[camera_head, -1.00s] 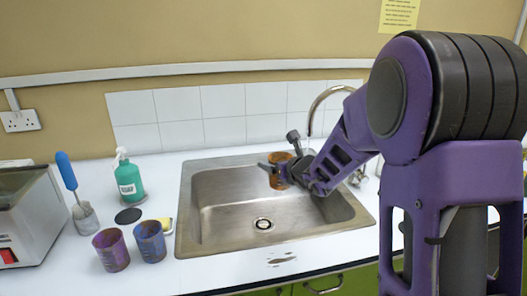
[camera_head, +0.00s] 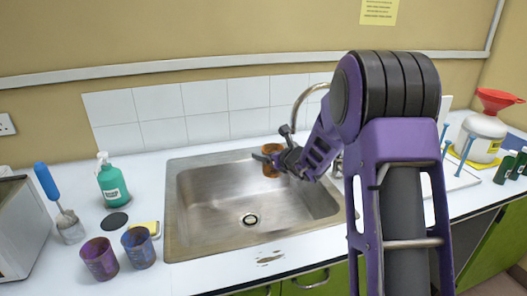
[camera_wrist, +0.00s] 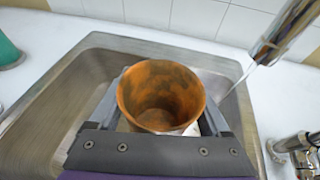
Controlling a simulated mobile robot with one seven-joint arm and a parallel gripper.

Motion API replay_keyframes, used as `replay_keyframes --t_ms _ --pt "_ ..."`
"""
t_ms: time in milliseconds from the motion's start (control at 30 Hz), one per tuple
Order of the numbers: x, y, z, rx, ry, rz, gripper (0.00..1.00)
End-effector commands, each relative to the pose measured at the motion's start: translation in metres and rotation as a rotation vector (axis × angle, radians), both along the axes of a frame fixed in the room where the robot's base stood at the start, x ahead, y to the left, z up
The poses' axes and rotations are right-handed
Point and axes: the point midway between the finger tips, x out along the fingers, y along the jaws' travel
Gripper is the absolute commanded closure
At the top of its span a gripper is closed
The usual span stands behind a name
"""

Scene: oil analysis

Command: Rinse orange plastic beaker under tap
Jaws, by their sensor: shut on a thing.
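The orange plastic beaker (camera_wrist: 160,95) is held upright in my gripper (camera_wrist: 168,112), with a finger on each side of it. Dark stains mark its inner wall. In the head view, the beaker (camera_head: 270,160) is over the back right part of the steel sink (camera_head: 190,215), and my gripper (camera_head: 272,158) is shut on it. The curved tap (camera_head: 308,90) rises behind the sink. In the wrist view, the tap spout (camera_wrist: 285,30) is right of the beaker, with a thin stream of water (camera_wrist: 240,80) below it. The stream falls beside the beaker, apart from its mouth.
A purple beaker (camera_head: 99,258) and a blue beaker (camera_head: 138,247) stand left of the sink. A green bottle (camera_head: 112,184), a blue-handled brush (camera_head: 47,182) and a yellow sponge (camera_head: 150,227) are nearby. A white container with red funnel (camera_head: 497,100) stands far right.

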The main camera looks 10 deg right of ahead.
Motion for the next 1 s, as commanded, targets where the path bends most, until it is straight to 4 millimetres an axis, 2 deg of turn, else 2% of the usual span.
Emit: replay_keyframes --t_ms 600,1000 --pt "0.048 -0.036 -0.013 -0.001 0.001 -0.001 0.72" --pt "0.062 -0.046 -0.016 0.000 0.000 0.000 0.72"
